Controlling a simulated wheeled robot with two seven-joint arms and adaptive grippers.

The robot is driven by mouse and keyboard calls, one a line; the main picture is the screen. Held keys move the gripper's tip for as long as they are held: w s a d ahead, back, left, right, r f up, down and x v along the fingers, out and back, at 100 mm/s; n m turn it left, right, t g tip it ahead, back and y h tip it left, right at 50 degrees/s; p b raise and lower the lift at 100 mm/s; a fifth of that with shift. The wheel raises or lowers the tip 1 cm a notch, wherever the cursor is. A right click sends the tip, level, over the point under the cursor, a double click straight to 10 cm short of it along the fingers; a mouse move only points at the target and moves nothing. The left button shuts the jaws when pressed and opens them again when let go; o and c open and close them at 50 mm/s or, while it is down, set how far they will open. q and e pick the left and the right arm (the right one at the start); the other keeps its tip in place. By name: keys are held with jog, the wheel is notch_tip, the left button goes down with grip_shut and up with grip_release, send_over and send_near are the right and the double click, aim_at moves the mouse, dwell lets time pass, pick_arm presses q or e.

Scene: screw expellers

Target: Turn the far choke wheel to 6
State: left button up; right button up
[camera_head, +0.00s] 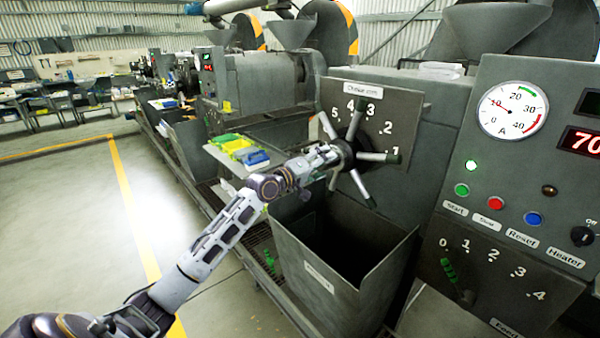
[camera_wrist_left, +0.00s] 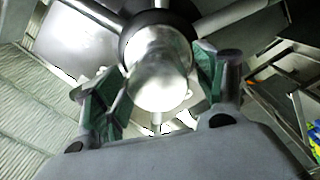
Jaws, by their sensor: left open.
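A choke wheel (camera_head: 372,156) with a dark hub and several metal spokes stands on the grey machine. One spoke with a dark tip points right, just below the 1. The plate (camera_head: 404,103) behind it reads 5, 4, 3, 2, 1 from left to right; I see no 6. My left gripper (camera_head: 333,155) is at the hub, in front of the wheel. In the left wrist view, its green-padded fingers are open on either side of the shiny round hub end (camera_wrist_left: 158,80). I cannot tell whether they touch it. My right gripper is not in view.
An open grey bin (camera_head: 345,282) stands below the wheel. A control panel (camera_head: 510,165) with an ammeter and buttons is at the right, with a feed lever (camera_head: 455,283) below. Similar machines (camera_head: 262,82) stand behind at the left. The floor (camera_head: 70,220) at left is clear.

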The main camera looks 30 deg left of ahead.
pick_arm(q)
jog(key=v, duration=1.1)
dwell(0.6)
dwell(0.5)
